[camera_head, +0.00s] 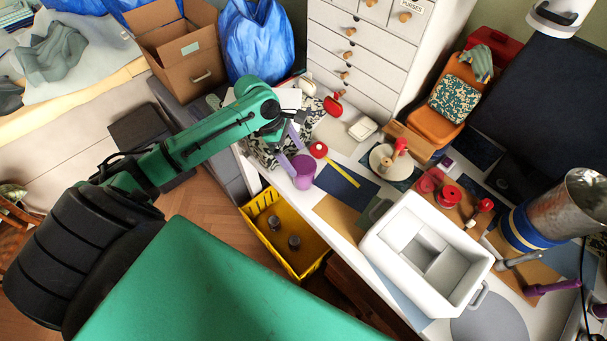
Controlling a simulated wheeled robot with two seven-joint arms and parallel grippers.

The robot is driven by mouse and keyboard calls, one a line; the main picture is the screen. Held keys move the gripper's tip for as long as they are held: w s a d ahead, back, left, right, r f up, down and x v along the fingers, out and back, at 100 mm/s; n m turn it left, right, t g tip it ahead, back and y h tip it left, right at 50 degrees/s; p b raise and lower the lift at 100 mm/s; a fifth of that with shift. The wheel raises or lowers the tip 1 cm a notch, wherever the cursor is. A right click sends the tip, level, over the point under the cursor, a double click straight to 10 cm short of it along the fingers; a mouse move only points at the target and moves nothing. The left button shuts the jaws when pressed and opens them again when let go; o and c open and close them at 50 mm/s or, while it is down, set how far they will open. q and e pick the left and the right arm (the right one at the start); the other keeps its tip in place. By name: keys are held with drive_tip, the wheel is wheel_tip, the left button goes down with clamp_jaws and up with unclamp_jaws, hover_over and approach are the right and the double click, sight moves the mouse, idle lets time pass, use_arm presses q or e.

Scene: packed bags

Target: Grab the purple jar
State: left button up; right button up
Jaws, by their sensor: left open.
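The purple jar (303,174) stands upright on the white worktop near its left edge. My left gripper (291,149), on a green arm coming in from the left, is just behind and to the left of the jar. Its two purplish fingers are apart, with nothing seen between them. The nearer finger overlaps the jar's left side in the picture; I cannot tell whether it touches. My right gripper is not in view.
A red-topped item (318,149) sits close behind the jar. A patterned bag (262,152) lies beside the gripper. A yellow crate (258,238) is below the worktop edge. A white box (373,244) and a drawer unit (350,62) stand on the worktop.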

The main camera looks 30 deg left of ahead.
sight(302, 164)
use_arm(q)
drive_tip(key=x, duration=0.6)
drive_tip(key=shift+w+d+p, duration=0.15)
drive_tip(key=shift+d+p, duration=0.1)
drive_tip(key=shift+p, duration=0.05)
drive_tip(key=c, duration=1.3)
drive_tip(key=shift+r, duration=0.15)
